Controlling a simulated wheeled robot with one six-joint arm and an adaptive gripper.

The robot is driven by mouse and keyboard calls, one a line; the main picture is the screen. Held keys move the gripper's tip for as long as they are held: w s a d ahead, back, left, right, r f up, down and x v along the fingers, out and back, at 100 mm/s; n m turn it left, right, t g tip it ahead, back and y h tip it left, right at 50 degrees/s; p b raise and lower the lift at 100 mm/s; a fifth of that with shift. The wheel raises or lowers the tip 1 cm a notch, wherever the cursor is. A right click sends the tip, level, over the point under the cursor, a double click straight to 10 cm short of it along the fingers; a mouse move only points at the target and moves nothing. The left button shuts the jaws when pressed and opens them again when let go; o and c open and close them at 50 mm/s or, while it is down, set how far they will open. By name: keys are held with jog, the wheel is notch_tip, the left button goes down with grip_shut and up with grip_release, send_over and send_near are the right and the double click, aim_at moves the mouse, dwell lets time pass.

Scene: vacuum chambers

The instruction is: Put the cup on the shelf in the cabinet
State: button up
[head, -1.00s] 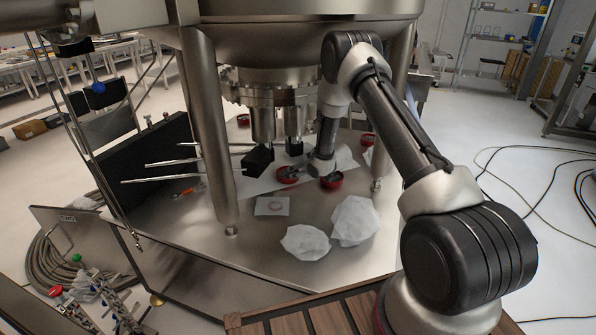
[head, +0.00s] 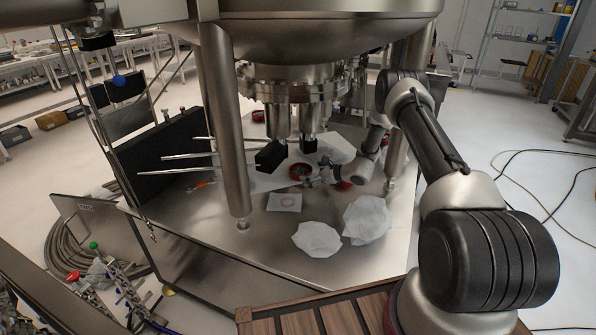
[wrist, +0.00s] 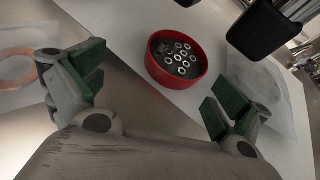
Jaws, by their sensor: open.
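A small red cup (head: 301,171) stands on the metal platform under the chamber. In the wrist view the red cup (wrist: 177,60) is upright and holds several metal nuts or rings on a dark inside. My gripper (wrist: 155,88) is open, with green-padded fingers on either side of the view. The cup lies ahead of the gap between them, apart from both fingers. In the head view my gripper (head: 318,176) is low, just right of the cup. Another red cup (head: 343,185) is partly hidden by my arm. I cannot make out a cabinet shelf.
Two crumpled white sheets (head: 367,219) lie at the platform's front right. A white card with a copper ring (head: 285,202) lies left of them. A metal leg (head: 225,130) and black-ended rods (head: 270,156) stand close by. A black block (wrist: 265,30) is near the right finger.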

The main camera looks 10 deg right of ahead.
aim_at(301, 169)
jog(key=w, duration=0.1)
jog(key=w+d+m+t, duration=0.1)
jog(key=w, duration=0.1)
jog(key=shift+m, duration=0.3)
jog(key=shift+h, duration=0.3)
jog(key=x, duration=0.7)
jog(key=shift+w+a+f, duration=0.15)
jog(key=shift+a, duration=0.05)
jog(key=c, duration=1.1)
jog(key=shift+c, duration=0.2)
